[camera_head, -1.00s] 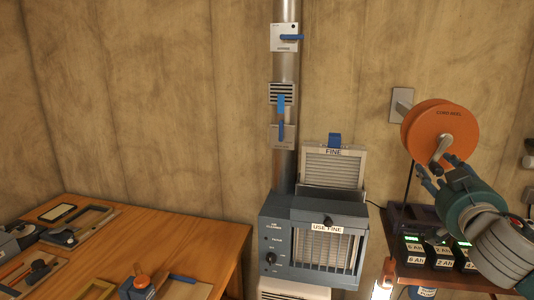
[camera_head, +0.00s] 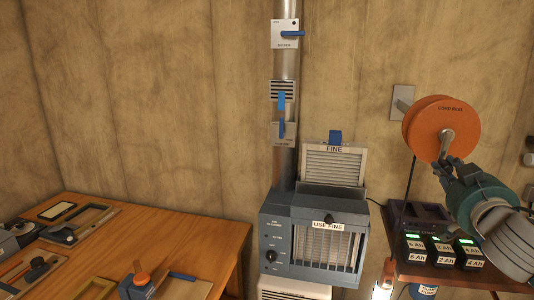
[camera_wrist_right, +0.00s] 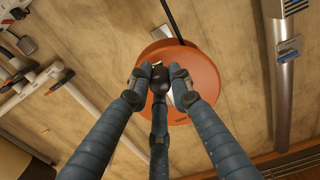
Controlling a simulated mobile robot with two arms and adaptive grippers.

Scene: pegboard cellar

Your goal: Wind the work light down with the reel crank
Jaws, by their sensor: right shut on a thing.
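The orange cord reel (camera_head: 455,120) is mounted on the wall at the right, with a grey crank (camera_head: 446,142) on its face pointing down. My right gripper (camera_head: 446,168) is at the crank's lower end, shut on its handle. In the right wrist view, the fingers (camera_wrist_right: 160,76) close around the dark crank handle (camera_wrist_right: 159,88) in front of the orange reel (camera_wrist_right: 207,82). A glowing lamp, seemingly the work light (camera_head: 384,279), hangs low beside the shelf. A dark cord runs down from the reel's left side. My left gripper is not in view.
A shelf (camera_head: 440,273) with several labelled battery packs (camera_head: 440,250) lies below my right arm. A blue-grey air cleaner (camera_head: 280,250) with a filter panel and a duct stands left of it. A wooden workbench (camera_head: 190,225) with tools is at the left.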

